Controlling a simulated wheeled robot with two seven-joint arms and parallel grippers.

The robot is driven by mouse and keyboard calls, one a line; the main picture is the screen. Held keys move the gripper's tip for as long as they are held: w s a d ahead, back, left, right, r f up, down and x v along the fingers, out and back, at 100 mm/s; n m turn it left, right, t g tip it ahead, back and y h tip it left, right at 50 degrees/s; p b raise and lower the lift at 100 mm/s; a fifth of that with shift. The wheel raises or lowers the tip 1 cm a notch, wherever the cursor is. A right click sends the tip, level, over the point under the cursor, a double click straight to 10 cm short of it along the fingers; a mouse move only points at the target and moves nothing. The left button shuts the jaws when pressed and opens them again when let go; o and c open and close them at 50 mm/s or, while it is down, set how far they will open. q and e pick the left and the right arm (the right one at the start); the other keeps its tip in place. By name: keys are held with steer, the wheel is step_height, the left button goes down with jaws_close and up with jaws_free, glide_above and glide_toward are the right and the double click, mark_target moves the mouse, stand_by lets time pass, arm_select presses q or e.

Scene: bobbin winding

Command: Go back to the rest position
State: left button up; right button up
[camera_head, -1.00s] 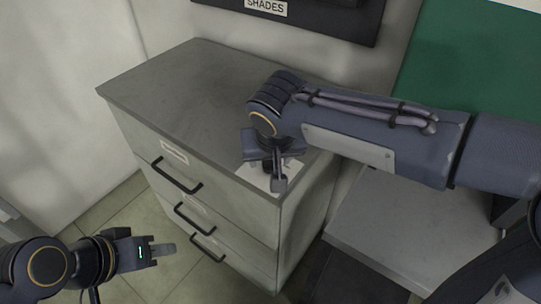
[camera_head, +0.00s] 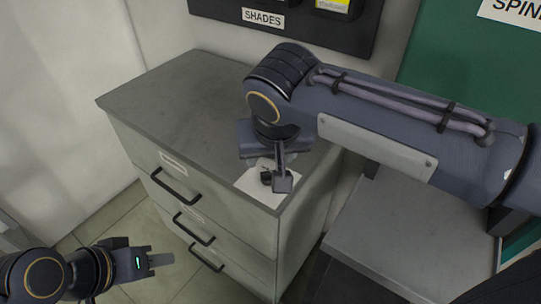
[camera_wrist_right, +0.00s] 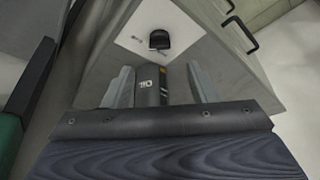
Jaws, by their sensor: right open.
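My right gripper (camera_head: 275,176) hangs above the front right corner of the grey drawer cabinet (camera_head: 165,100) in the head view. Below it a white sheet (camera_head: 263,197) lies on the cabinet top, with a small dark object (camera_head: 265,177) partly hidden by the gripper. In the right wrist view the right gripper (camera_wrist_right: 158,82) has its fingers apart. The small dark object (camera_wrist_right: 159,39) sits on the sheet (camera_wrist_right: 136,23) beyond the fingertips. A dark rounded shape with pale lettering (camera_wrist_right: 149,84) shows between the fingers; I cannot tell what it is. My left gripper (camera_head: 160,260) is at the lower left, its jaws unclear.
A dark wall panel labelled SHADES (camera_head: 263,18) hangs behind the cabinet. A green board (camera_head: 455,65) is at the upper right. A grey surface (camera_head: 400,235) lies below my right arm. Drawer handles (camera_head: 175,188) project from the cabinet front. The cabinet top's left part is clear.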

stand_by(0.3)
steer(key=s+d+m+y+p, duration=0.15)
steer(key=s+d+p, duration=0.25)
steer(key=d, duration=0.9)
steer(key=s+d+f+m+t+y+p, duration=0.1)
steer(key=s+d+f+m+p, duration=0.1)
steer(key=s+d, duration=0.4)
steer(key=s+f+p, duration=0.1)
steer(key=s+p, duration=0.1)
steer(key=s, duration=0.2)
steer(key=shift+s+d+y+p, duration=0.35)
steer(key=shift+s, duration=0.05)
